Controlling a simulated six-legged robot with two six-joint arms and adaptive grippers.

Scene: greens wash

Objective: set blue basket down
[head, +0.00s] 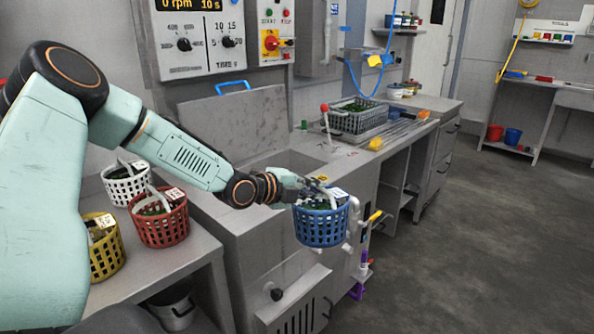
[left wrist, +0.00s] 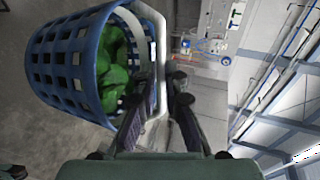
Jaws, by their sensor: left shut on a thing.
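The blue basket (head: 321,224) hangs from my left gripper (head: 312,186) in the head view, in front of the grey machine housing and clear of any surface. It looks roughly upright there. In the left wrist view the blue basket (left wrist: 68,72) fills the upper left, with green leaves (left wrist: 112,75) inside. The fingers of my left gripper (left wrist: 158,88) are shut on its pale handle (left wrist: 153,45). My right gripper is in neither view.
A white basket (head: 126,188), a red basket (head: 165,229) and a yellow basket (head: 106,255) stand on the left counter (head: 185,262). A grey-green crate (head: 358,117) sits on the back bench. A lever with a red knob (head: 324,108) stands behind the blue basket. Open floor (head: 470,240) lies right.

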